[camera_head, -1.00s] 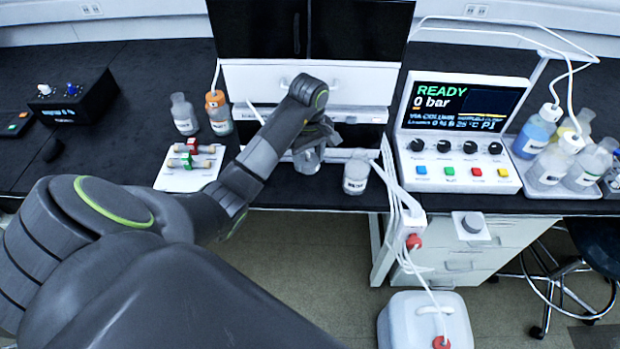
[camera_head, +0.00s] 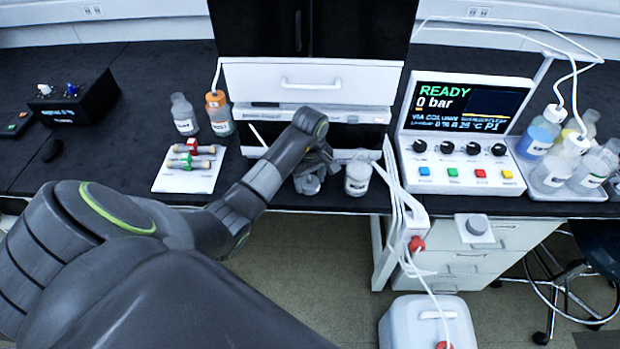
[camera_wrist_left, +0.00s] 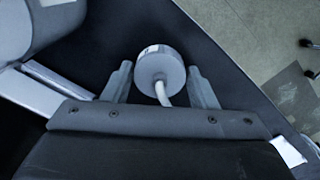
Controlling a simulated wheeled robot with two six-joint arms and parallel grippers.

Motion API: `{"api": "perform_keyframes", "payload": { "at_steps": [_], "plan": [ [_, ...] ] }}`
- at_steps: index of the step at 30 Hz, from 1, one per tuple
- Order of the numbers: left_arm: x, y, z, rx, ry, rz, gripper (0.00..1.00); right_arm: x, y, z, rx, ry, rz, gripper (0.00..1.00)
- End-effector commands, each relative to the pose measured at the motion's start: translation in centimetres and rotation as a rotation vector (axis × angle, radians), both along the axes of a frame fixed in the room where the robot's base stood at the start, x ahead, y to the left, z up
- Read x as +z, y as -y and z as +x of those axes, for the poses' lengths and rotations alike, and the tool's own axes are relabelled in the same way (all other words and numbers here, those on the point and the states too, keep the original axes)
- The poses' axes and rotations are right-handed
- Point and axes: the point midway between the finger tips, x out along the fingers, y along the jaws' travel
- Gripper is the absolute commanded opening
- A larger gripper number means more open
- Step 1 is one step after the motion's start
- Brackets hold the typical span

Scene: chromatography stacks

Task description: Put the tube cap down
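The tube cap (camera_wrist_left: 160,72) is a grey round cap with a small pale label on its side. A white tube runs from its middle towards the wrist camera. My left gripper (camera_head: 310,186) is low over the front of the bench, left of a small labelled jar (camera_head: 357,178). My right gripper is not in view.
A white tray (camera_head: 165,183) with red and green fittings lies left of my left gripper. Two bottles (camera_head: 185,115) stand behind it. A control panel (camera_head: 460,140) and several reagent bottles stand to the right. The bench's front edge is close, with open floor below.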

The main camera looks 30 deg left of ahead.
Motion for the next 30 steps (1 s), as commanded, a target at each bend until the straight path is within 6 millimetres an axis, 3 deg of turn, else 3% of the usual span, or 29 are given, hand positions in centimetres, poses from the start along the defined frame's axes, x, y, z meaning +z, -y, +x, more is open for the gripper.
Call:
{"api": "perform_keyframes", "payload": {
  "at_steps": [4,17,23,26,30],
  "plan": [
    [0.0,0.0,0.0,0.0,0.0,0.0,0.71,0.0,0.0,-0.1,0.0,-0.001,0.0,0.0],
    [1.0,0.0,0.1,0.0,0.003,0.001,0.71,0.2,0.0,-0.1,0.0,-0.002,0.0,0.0],
    [5.1,-0.1,0.2,-0.001,0.007,0.003,0.71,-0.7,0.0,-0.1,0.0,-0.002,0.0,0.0],
    [8.5,-0.1,0.1,-0.001,0.004,0.001,0.71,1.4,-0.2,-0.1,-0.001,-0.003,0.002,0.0],
    [10.0,0.0,0.0,0.001,-0.001,0.0,0.71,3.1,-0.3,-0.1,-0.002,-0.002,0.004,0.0]
  ]
}}
